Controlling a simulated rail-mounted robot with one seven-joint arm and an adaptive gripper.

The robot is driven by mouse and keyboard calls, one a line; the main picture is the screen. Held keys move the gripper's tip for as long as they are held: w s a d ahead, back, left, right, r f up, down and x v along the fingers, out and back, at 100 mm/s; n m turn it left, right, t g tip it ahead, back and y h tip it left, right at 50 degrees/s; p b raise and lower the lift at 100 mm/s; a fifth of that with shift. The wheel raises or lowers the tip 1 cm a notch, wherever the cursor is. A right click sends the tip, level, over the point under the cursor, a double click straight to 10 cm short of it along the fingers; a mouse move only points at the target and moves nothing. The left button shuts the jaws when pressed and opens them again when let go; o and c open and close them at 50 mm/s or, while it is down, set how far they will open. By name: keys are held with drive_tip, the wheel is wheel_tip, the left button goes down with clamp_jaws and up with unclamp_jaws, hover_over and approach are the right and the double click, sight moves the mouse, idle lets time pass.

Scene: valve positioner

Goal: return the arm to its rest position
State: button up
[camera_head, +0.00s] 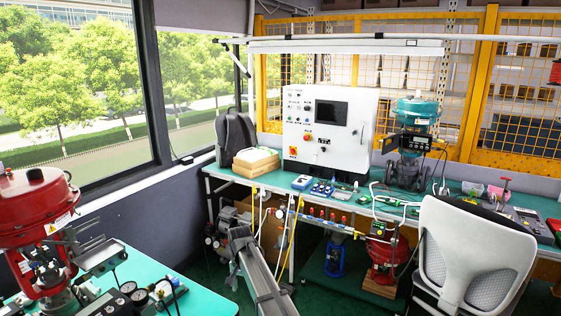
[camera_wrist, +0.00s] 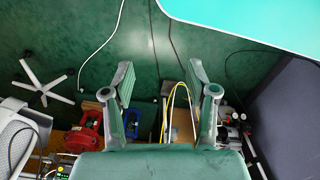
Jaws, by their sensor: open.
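My gripper (camera_wrist: 160,68) shows in the wrist view with its two grey-green fingers spread wide apart. Nothing is between them. It is above the dark green floor (camera_wrist: 85,45), with the underside of the bench beyond the fingers in the lower part of that view. The fingers touch nothing that I can see. In the head view I cannot make out the gripper with certainty.
A teal table (camera_head: 205,285) with a red valve actuator (camera_head: 35,205) stands at the left; its edge shows in the wrist view (camera_wrist: 260,22). The back bench carries a white control cabinet (camera_head: 328,128) and a teal actuator (camera_head: 418,108). A white chair (camera_head: 475,245) stands right.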

drive_tip(key=s+d+f+n, duration=0.1)
drive_tip(key=s+d+f, duration=0.4)
drive_tip(key=s+d, duration=0.5)
drive_tip(key=s+d+f+n, duration=0.1)
drive_tip(key=s+d+f, duration=0.3)
drive_tip(key=s+d, duration=0.65)
drive_tip(key=s+d+f+n, duration=0.1)
drive_tip(key=s+d+f, duration=0.4)
drive_tip(key=s+d, duration=0.5)
drive_tip(key=s+f+g, duration=0.3)
drive_tip(key=s+f, duration=0.6)
drive_tip(key=s, duration=0.5)
drive_tip(key=s+f+g, duration=0.3)
drive_tip(key=s+f, duration=0.6)
drive_tip(key=s, duration=0.4)
drive_tip(key=shift+s+f+g, duration=0.2)
drive_tip(key=shift+s+g, duration=0.15)
drive_tip(key=shift+g, duration=0.05)
drive_tip(key=shift+a, duration=0.1)
